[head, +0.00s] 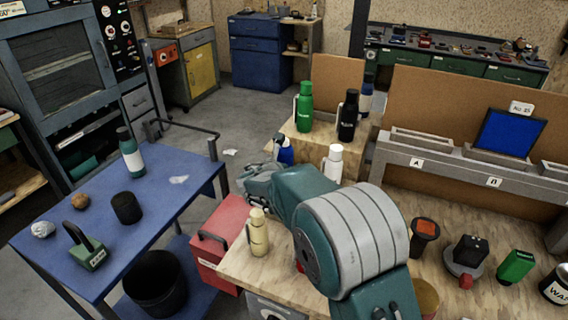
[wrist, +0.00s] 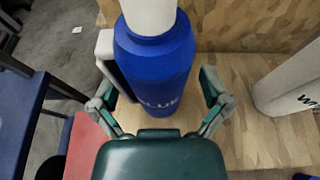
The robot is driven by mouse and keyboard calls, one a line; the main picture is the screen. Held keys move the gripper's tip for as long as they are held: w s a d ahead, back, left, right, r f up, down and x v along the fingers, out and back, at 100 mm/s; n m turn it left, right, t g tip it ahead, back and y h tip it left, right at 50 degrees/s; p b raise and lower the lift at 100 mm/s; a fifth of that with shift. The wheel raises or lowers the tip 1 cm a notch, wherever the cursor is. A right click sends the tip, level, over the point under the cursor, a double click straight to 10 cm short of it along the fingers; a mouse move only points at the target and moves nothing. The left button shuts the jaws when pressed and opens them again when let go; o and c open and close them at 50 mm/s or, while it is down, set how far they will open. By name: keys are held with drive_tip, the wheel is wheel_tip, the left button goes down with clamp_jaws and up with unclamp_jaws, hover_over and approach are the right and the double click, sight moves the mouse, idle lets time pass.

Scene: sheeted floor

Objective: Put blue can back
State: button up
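The blue can (head: 285,152) shows only in part in the head view, behind my gripper (head: 262,178). In the wrist view the blue can (wrist: 160,75) has a white cap, a white side handle and "BLUE" lettering. It appears upright on a wooden surface. My gripper (wrist: 160,95) is open, with one finger on each side of the can. The right finger is apart from it; the left finger is close to the handle, and I cannot tell if it touches.
A white can (head: 333,165) stands to the right, with green (head: 304,107) and black (head: 348,117) cans behind. A cream bottle (head: 258,233) stands on the near bench beside a red toolbox (head: 218,240). The blue table (head: 165,215) at left holds several objects.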

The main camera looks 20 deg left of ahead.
drive_tip(key=shift+d+r, duration=0.1)
drive_tip(key=shift+d, duration=0.25)
drive_tip(key=shift+s+a, duration=0.35)
drive_tip(key=shift+s, duration=0.1)
drive_tip(key=v, duration=1.1)
drive_tip(key=shift+d+r, duration=0.1)
drive_tip(key=shift+r, duration=0.05)
